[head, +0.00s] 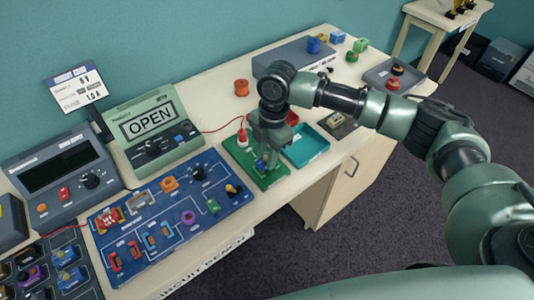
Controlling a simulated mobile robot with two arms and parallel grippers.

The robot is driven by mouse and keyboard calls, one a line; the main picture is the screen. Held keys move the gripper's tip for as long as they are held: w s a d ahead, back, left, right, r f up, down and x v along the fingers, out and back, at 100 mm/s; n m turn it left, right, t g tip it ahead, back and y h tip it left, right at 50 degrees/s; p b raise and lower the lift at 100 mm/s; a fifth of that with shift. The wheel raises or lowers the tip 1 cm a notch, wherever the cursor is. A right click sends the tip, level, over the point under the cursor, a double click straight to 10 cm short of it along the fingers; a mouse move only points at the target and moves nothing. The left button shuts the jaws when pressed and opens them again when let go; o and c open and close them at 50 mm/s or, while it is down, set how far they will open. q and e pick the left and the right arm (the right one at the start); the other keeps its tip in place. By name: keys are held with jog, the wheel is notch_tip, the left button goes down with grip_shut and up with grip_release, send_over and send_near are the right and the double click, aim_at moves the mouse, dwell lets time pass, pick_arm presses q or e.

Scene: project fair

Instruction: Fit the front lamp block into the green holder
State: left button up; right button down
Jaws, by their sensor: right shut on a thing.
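My right gripper (263,158) reaches in from the right and points down over the green holder (273,180), a flat green board near the table's front edge. It is shut on a small block with a blue part (261,164), which I take for the lamp block; the fingers hide most of it. The block is low over the holder, and I cannot tell whether it is seated. A red and white piece (242,138) with a red wire stands at the holder's back left. My left gripper is out of view.
A blue circuit board (165,238) with several coloured parts lies to the left. A teal tray (307,146) is close to the holder's right. Behind are a green "OPEN" display (150,122), an orange part (241,88) and a grey-blue box (285,54).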

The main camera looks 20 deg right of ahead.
jog(key=shift+p, duration=1.05)
dwell(1.2)
jog(key=shift+f, duration=0.7)
dwell(1.0)
jog(key=c, duration=1.1)
grip_release()
jog(key=shift+o, duration=0.2)
jog(key=o, duration=0.5)
jog(key=shift+r+p, duration=4)
jog(key=shift+r, duration=0.05)
